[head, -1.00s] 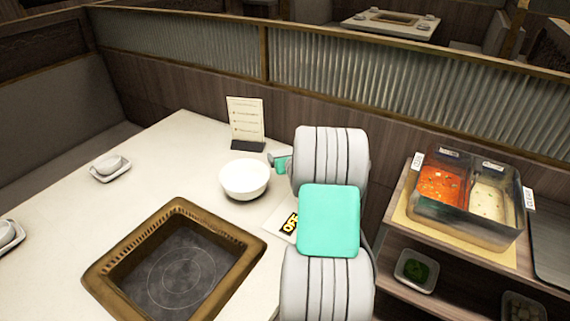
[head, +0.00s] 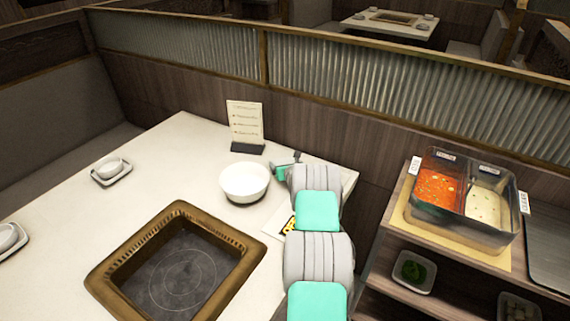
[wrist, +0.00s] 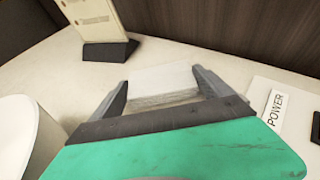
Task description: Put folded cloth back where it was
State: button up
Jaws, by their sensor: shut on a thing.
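The folded cloth (wrist: 163,82) is a whitish, layered block between the two dark fingers of my gripper (wrist: 160,88) in the wrist view. My gripper is shut on it, with a finger at each side. The cloth is low over the pale tabletop, and I cannot tell whether it touches the surface. In the head view my gripper (head: 284,158) is at the far right part of the table, right of the menu stand, and the cloth cannot be made out there.
A menu stand (head: 245,125) and a white bowl (head: 244,182) are left of my gripper. A framed hotplate (head: 180,268) is nearer. A panel marked POWER (wrist: 275,108) lies right in the wrist view. A partition wall (head: 180,118) rises behind; a sauce container (head: 465,205) stands on the right shelf.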

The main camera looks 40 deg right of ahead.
jog(key=shift+f, duration=0.1)
jog(key=shift+f, duration=0.15)
jog(key=o, duration=1.1)
jog(key=shift+r, duration=0.35)
jog(key=v, duration=1.2)
